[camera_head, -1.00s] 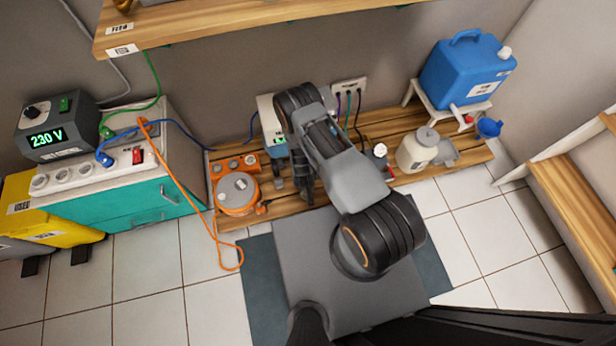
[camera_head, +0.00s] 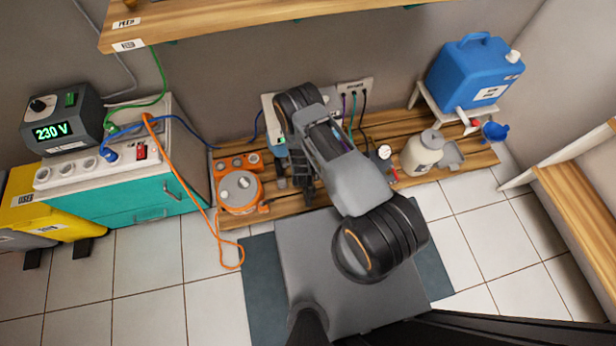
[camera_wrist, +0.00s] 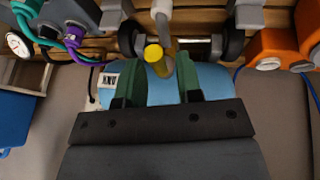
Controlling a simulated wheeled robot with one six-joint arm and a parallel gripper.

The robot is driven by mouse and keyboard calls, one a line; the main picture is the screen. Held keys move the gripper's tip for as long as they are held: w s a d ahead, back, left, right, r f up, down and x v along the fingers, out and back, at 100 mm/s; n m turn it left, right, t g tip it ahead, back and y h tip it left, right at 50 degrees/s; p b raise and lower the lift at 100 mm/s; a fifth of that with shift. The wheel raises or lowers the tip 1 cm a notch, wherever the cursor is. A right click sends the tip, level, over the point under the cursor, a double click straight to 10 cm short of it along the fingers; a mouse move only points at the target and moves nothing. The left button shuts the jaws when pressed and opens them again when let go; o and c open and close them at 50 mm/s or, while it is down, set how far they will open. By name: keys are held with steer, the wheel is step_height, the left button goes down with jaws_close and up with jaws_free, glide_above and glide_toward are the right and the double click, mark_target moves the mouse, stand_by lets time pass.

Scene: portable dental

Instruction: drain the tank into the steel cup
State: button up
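In the wrist view, the light-blue tank (camera_wrist: 158,93) lies behind my gripper (camera_wrist: 160,78), with part of its label showing. My two green fingers are apart, one on each side of a yellow-tipped piece (camera_wrist: 156,60) on a grey stem. I see no clear contact with it. In the head view, a small part of the tank (camera_head: 281,151) shows beside my arm, above the wooden bench. My arm hides most of it. I cannot make out the steel cup with certainty in either view.
An orange device (camera_head: 239,192) stands left of my arm on the bench (camera_head: 400,180). A white jar (camera_head: 421,152) and a blue canister (camera_head: 474,72) stand to the right. Cables (camera_head: 362,110) hang from the wall socket. An orange cable (camera_head: 190,190) hangs down to the tiled floor.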

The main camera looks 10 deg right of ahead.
steer(key=shift+o, duration=0.6)
steer(key=p+v, duration=0.4)
steer(key=v, duration=0.9)
steer(key=shift+s+r, duration=0.25)
steer(key=shift+r, duration=0.1)
